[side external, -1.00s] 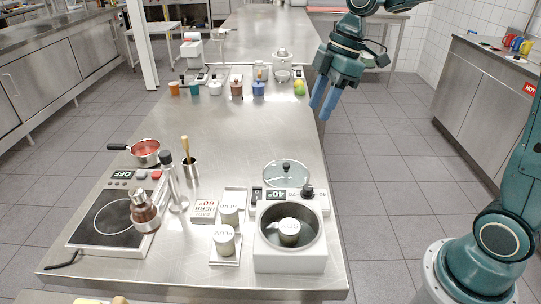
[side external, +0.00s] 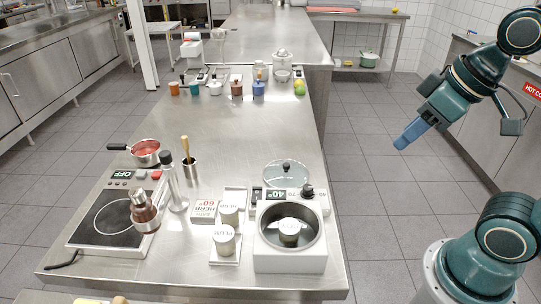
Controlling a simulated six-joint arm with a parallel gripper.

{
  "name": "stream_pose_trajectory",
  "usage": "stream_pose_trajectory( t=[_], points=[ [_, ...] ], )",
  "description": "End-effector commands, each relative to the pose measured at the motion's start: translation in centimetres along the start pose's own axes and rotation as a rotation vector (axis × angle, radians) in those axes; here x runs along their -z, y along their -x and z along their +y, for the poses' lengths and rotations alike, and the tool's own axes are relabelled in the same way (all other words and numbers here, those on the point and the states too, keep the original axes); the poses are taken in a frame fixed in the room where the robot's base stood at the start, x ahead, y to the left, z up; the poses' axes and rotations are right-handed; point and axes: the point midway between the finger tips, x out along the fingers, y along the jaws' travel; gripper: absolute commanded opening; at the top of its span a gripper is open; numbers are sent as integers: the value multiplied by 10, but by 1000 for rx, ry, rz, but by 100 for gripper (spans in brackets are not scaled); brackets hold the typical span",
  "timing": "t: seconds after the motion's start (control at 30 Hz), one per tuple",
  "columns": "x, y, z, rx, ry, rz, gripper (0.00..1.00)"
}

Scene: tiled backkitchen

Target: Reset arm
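My gripper (side external: 405,141) is in the right part of the side external view, in the air over the tiled floor, clear of the table's right edge. Its blue fingers point down and to the left. They overlap from this angle, so any gap between them is hidden. I see nothing hanging from the fingers. My teal arm rises from its base at the right and bends back above it.
The steel table (side external: 250,110) stands left of my gripper. On it are a hot plate (side external: 108,218), a red-filled pan (side external: 147,152), a white water bath (side external: 290,262) with a canister inside, a glass lid (side external: 287,173) and several small pots at the back. Open floor (side external: 375,215) lies between table and base.

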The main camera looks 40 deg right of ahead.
Motion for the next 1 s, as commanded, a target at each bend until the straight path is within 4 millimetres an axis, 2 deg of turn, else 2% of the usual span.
stream_pose_trajectory(
  t=[0.1, 0.23, 1.0],
  points=[
    [-11, 1, 2, -13, -56, 18, 39],
    [-16, 1, 3, -19, -82, 24, 39],
    [-16, 1, 3, -19, -82, 24, 39]
  ],
)
